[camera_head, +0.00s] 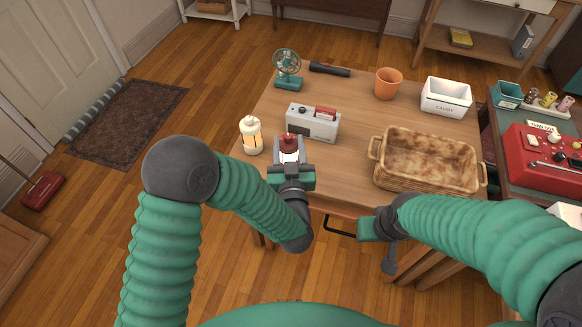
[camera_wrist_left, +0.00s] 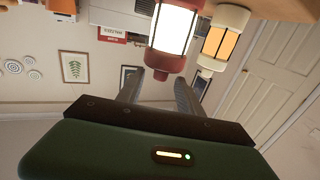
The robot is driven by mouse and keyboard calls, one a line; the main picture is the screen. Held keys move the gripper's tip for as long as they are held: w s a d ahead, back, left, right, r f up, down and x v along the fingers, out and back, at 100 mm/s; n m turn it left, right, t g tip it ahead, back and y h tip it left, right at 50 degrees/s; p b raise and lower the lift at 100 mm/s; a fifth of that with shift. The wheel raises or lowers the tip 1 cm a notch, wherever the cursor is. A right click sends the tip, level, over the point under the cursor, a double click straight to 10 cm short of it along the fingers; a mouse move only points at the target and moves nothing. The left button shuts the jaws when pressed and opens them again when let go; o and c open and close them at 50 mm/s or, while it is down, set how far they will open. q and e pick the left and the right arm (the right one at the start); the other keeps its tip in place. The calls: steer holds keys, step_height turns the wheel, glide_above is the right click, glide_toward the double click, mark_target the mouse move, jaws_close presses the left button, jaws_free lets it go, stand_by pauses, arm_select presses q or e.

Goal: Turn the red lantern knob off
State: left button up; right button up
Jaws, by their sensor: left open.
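The red lantern (camera_head: 288,143) stands on the table near its front left, partly hidden behind my left gripper (camera_head: 290,166). In the left wrist view, which is upside down, its pale panel (camera_wrist_left: 174,29) glows bright white. Its red top knob (camera_wrist_left: 158,75) lies between the fingertips of my left gripper (camera_wrist_left: 160,88). The fingers are apart, with no clear contact on the knob. A cream lantern (camera_head: 250,135) stands left of the red one; its panel glows orange in the wrist view (camera_wrist_left: 221,44). My right gripper (camera_head: 378,228) is low at the table's front edge; its finger opening is unclear.
A grey radio-like box (camera_head: 313,122) stands just behind the red lantern. A wicker basket (camera_head: 381,178) takes up the table's front right. A teal fan (camera_head: 288,68), black flashlight (camera_head: 329,69), orange cup (camera_head: 388,83) and white caddy (camera_head: 446,97) stand at the back. The middle is clear.

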arm_select(q)
steer(key=s, duration=1.1)
steer(key=shift+d, duration=0.3)
